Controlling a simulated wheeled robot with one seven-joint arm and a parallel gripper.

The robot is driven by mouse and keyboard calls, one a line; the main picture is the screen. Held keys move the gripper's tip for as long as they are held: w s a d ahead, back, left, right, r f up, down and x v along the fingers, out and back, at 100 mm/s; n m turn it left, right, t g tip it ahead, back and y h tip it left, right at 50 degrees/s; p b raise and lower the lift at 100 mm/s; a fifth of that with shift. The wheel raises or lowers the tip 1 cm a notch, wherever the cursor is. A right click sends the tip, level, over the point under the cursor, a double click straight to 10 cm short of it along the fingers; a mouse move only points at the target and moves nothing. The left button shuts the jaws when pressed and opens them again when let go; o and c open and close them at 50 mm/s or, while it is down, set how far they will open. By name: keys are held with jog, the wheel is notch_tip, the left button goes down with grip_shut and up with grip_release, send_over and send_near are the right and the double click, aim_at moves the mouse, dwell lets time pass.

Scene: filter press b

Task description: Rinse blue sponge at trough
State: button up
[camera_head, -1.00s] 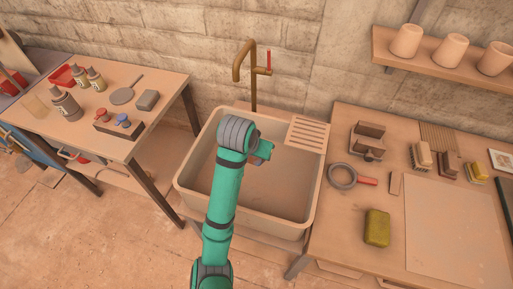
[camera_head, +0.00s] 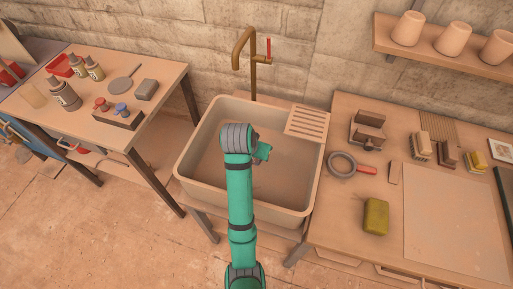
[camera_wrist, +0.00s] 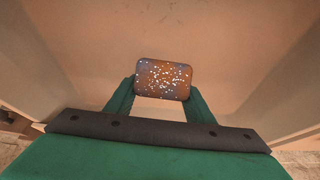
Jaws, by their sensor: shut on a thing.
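The trough (camera_head: 285,214) is a beige basin in the middle of the head view. My gripper (camera_head: 262,152) is over its inside, mostly hidden behind my own wrist there. In the wrist view, my gripper (camera_wrist: 162,98) is shut on the sponge (camera_wrist: 163,78), one finger at each side. The sponge's face looks brown with bluish patches and many white specks. The basin floor lies beyond it; I cannot tell whether the sponge touches it. The sponge is hidden in the head view. A brass tap (camera_head: 253,65) with a red lever stands behind the trough.
A slatted rack (camera_head: 307,122) covers the trough's back right corner. The right bench holds a yellow-green sponge (camera_head: 376,216), a round strainer-like tool (camera_head: 342,164) and several brushes. The left table holds bottles (camera_head: 64,94) and a small caddy (camera_head: 118,117). Cups stand on a shelf (camera_head: 440,50).

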jog(key=shift+f, duration=2.4)
jog(key=shift+w+r, duration=0.1)
jog(key=shift+r, duration=3.45)
jog(key=shift+a+r, duration=0.1)
jog(key=shift+r, duration=0.55)
notch_tip(320, 180, up, 2)
jog(key=shift+w, duration=0.15)
jog(key=shift+s+r, duration=0.25)
jog(key=shift+r, duration=0.3)
notch_tip(320, 180, up, 8)
